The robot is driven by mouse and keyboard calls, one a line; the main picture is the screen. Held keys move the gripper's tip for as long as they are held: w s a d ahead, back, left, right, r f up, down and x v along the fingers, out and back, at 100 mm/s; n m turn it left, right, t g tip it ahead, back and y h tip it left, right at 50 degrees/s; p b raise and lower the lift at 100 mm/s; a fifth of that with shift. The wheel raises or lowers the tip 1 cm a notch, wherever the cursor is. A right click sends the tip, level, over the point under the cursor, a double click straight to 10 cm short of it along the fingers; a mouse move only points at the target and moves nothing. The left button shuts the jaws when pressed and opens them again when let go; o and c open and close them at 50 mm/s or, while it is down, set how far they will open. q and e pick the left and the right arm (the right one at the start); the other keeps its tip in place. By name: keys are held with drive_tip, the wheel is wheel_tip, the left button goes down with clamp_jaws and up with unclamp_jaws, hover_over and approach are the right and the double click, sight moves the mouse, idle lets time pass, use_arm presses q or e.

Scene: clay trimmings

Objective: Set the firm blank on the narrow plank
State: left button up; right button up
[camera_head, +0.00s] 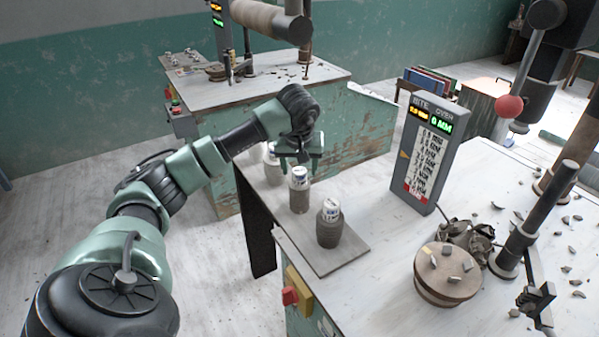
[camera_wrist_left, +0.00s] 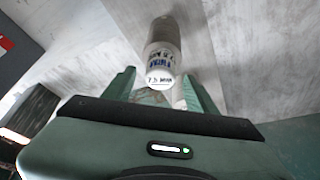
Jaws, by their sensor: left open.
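I cannot read in the head view which is firm. A flat grey-brown board (camera_head: 345,258) lies under the near blanks at the table edge; I cannot tell if it is the narrow plank. My left gripper (camera_head: 299,158) is open, fingers down, close above the middle blank. In the left wrist view a labelled blank (camera_wrist_left: 162,50) lies beyond the open fingertips (camera_wrist_left: 160,80).
A round wheel (camera_head: 447,274) with clay scraps and a black upright (camera_head: 535,215) stand on the right. Trimmings litter the right side of the table. A second bench (camera_head: 260,90) stands behind.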

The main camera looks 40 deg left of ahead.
use_arm(q)
drive_tip(key=v, duration=0.9)
drive_tip(key=shift+r, duration=0.3)
drive_tip(key=shift+s, duration=0.1)
